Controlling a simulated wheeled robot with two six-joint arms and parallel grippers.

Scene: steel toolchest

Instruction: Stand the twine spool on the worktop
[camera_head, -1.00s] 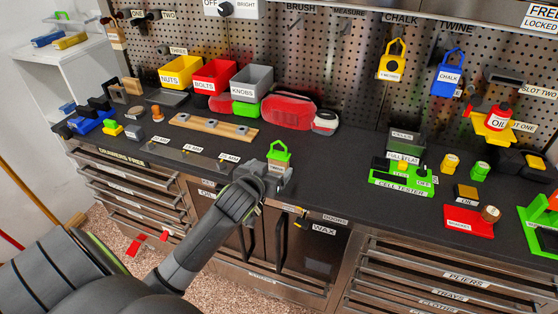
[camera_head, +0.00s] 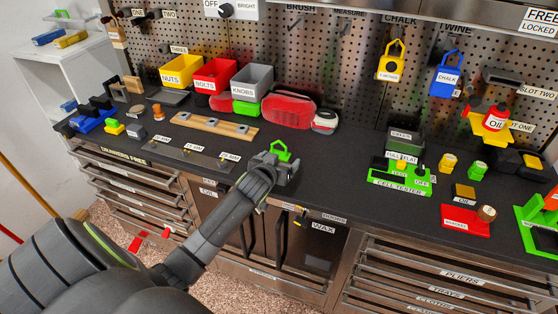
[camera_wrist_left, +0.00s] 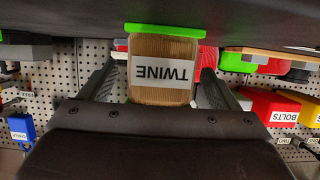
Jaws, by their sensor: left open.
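The twine spool (camera_wrist_left: 164,68) is a wooden body with a white TWINE label and a green plate. In the head view its green hanger loop (camera_head: 281,150) points up, near the front edge of the worktop (camera_head: 330,160). It looks upright, with the green plate against the dark worktop; exact contact is hard to see. My left gripper (camera_head: 278,168) is open at the spool. In the wrist view its fingers (camera_wrist_left: 165,85) lie on either side of the spool, with gaps visible. In the head view the gripper hides most of the spool's body. My right gripper is out of view.
Behind are a wooden strip (camera_head: 214,126), a red case (camera_head: 290,108) and yellow, red and grey bins (camera_head: 252,83). A green cell tester (camera_head: 398,178) stands to the right. The worktop between spool and tester is clear. Drawers and doors lie below the front edge.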

